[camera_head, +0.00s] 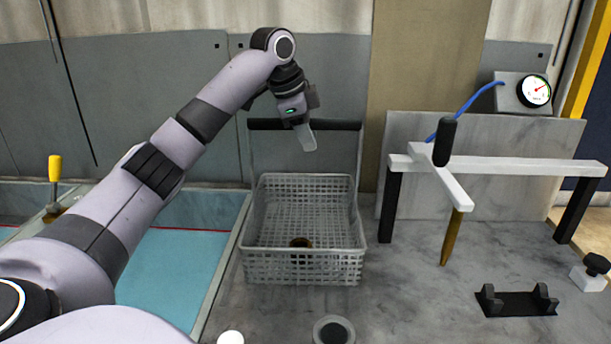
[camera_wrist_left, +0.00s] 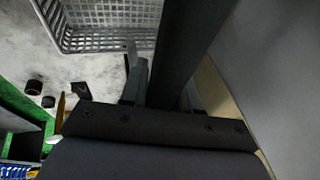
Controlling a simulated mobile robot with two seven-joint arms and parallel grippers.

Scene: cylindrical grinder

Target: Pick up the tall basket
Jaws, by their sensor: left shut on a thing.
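The tall basket (camera_head: 303,262) is light grey mesh with a high handle, topped by a dark crossbar (camera_head: 340,126). It is upright at the middle of the grey counter; I cannot tell whether its base touches the counter. In the left wrist view the dark bar (camera_wrist_left: 188,45) runs between the fingers (camera_wrist_left: 163,88), with the mesh (camera_wrist_left: 110,14) beyond. My right gripper is not in view.
A white-beamed stand (camera_head: 530,166) with black legs is close right of the basket. A gauge box (camera_head: 520,93) with a blue hose is behind. A black cradle (camera_head: 516,303) and a round dark-topped piece (camera_head: 333,331) sit in front. A blue-floored trough (camera_head: 175,265) lies left.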

